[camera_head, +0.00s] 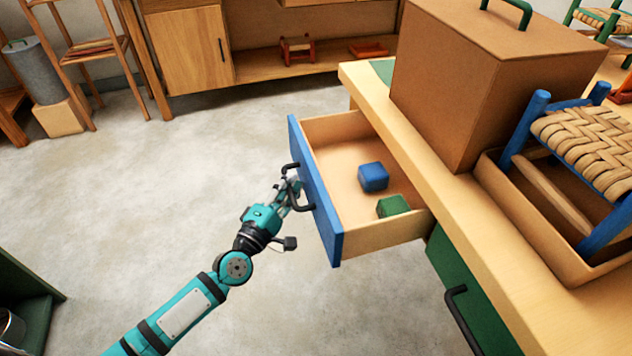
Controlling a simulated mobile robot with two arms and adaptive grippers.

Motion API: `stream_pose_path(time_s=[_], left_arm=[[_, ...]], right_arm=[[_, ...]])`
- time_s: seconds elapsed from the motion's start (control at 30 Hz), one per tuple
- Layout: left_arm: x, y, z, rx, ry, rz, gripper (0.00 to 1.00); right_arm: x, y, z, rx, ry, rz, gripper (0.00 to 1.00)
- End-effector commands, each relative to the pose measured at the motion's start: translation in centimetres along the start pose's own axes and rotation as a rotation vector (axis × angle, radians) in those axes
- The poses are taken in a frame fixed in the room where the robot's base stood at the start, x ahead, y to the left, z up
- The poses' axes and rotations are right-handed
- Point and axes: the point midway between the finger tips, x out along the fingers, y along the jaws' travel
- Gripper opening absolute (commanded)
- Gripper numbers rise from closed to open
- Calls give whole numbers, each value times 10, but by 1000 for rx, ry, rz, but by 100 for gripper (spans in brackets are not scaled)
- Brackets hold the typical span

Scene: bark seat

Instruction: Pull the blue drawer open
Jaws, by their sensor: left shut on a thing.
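The blue drawer (318,200) stands pulled out from the wooden workbench (424,150), its blue front facing left and its inside showing. A blue block (373,177) and a green block (393,206) lie in it. My left gripper (293,187) is at the drawer's dark handle (301,206), shut on it. The fingers and the handle overlap, so the exact contact is hard to see. My right gripper is not in view.
A green drawer (470,290) with a dark handle is below, closed. A large brown box (490,80) and a tray (560,262) with a blue woven stool (590,150) stand on the bench. The floor to the left is clear.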

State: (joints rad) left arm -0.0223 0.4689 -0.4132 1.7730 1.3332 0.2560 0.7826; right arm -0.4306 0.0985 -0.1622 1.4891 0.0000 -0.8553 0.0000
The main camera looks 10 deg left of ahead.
Motion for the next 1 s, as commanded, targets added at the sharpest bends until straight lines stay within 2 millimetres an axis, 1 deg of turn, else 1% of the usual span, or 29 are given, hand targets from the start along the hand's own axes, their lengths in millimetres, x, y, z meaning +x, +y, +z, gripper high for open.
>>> stream_pose_path(time_s=[0.03, 0.1, 0.3, 0.5, 0.83, 0.87, 0.9, 0.93, 1.0], left_arm=[[-7, 3, -8, 9, -1, 5, 0], [-15, 5, -16, 9, -1, 6, 0], [-30, 11, -31, 7, 0, 7, 0], [-35, 14, -37, 6, 2, 9, 0], [-35, 15, -37, 6, 3, 11, 0], [-35, 15, -37, 6, 3, 11, 12], [-35, 15, -37, 6, 3, 11, 17], [-35, 15, -37, 6, 3, 11, 21], [-35, 14, -37, 5, 2, 9, 23]], right_arm=[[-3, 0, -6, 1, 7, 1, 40], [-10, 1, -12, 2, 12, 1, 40], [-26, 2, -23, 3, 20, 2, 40], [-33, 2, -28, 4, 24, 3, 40], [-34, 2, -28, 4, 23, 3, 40], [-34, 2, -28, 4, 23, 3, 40], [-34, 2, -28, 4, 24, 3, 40], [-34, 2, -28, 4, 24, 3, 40], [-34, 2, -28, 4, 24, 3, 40]])
